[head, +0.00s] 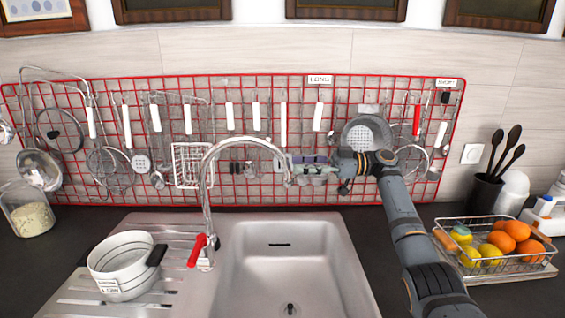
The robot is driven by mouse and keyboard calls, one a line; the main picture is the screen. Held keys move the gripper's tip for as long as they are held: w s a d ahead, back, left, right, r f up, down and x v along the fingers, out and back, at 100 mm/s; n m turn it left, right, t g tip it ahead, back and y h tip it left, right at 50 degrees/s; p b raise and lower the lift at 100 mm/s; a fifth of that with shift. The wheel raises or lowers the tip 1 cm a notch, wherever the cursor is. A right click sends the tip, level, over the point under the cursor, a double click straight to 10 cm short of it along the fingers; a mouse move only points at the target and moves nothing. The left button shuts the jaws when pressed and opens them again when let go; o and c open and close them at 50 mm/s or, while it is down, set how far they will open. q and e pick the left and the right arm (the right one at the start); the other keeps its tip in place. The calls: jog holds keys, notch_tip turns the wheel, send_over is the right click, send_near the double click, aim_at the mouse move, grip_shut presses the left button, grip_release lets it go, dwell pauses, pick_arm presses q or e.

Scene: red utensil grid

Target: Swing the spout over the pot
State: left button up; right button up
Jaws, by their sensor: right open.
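The chrome spout (207,176) rises from the back left edge of the sink and arches to the right, its tip hanging over the basin. A red lever (197,249) is at its base. The white pot (122,262) with dark stripes and a black handle stands on the drainboard, left of the spout. My right gripper (301,166) is open beside the spout's downturned end, with its fingers pointing left. I cannot tell whether a finger touches the spout. My left gripper is not in view.
A red wall grid (270,190) hung with utensils stands close behind the spout and my right gripper. The sink basin (285,265) is empty. A wire fruit basket (490,262) and a black utensil holder (484,191) are at right. A jar (30,217) is at far left.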

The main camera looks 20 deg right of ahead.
aim_at(285, 163)
jog(key=p+x, duration=0.1)
jog(key=x, duration=0.3)
jog(key=shift+a+r, duration=0.15)
jog(key=shift+a, duration=0.25)
jog(key=shift+w+a, duration=0.1)
jog(key=shift+a, duration=0.25)
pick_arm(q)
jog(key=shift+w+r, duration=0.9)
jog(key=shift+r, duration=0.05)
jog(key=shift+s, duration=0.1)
pick_arm(e)
jog(key=shift+c, duration=0.5)
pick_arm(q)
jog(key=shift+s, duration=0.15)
pick_arm(e)
grip_shut()
